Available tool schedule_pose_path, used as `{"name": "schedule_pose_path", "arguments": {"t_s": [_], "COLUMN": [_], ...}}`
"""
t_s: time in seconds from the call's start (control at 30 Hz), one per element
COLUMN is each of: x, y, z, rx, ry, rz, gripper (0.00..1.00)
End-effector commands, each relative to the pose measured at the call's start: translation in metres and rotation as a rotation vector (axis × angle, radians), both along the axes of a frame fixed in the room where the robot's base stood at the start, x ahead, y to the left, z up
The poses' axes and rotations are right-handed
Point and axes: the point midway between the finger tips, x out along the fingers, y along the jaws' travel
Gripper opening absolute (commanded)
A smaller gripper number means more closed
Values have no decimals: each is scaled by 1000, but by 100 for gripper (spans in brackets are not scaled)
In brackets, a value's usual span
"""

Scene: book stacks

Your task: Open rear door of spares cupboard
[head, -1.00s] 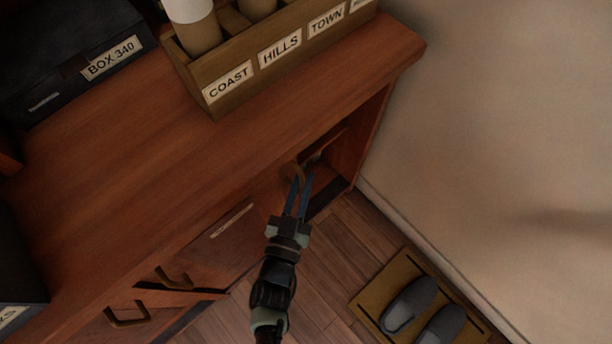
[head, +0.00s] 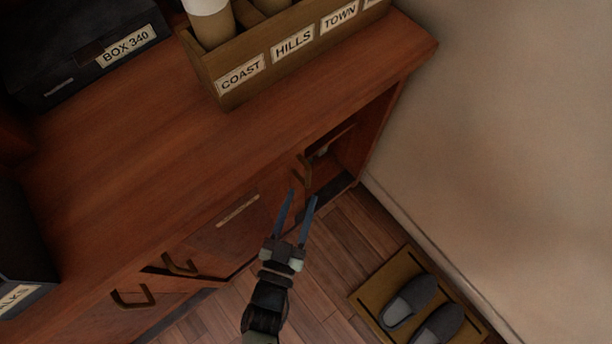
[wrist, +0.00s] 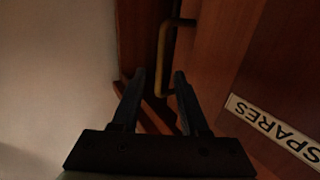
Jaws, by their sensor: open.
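The spares cupboard is a reddish wooden unit (head: 130,180) in the head view. Its door (head: 245,220) at the right has a pale label and a brass bar handle (head: 303,172) near its right edge. A dark opening (head: 335,158) shows to the right of this handle. In the wrist view the SPARES label (wrist: 275,128) appears upside down, and the handle (wrist: 163,65) shows just beyond the fingertips. My gripper (head: 303,194) is open and empty, its tips just short of the handle. In the wrist view the handle lines up between my gripper's tips (wrist: 159,75).
Two more handles (head: 180,265) sit lower left on the cupboard front. A labelled wooden rack (head: 225,95) and a black box (head: 85,55) stand on top. A wall (head: 500,130) rises at the right. Grey slippers (head: 408,300) lie on a mat; the wooden floor between is clear.

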Motion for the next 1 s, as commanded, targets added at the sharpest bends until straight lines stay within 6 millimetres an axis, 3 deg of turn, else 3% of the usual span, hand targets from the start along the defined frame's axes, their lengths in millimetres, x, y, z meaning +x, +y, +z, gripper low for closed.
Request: {"name": "schedule_pose_path", "arguments": {"t_s": [0.2, 0.37, 1.0], "x": [-43, -59, -64], "y": [15, 20, 21], "z": [0, 0, 0], "rx": [1, 1, 0], "ry": [3, 2, -1], "rz": [2, 0, 0], "gripper": [44, 44, 44]}}
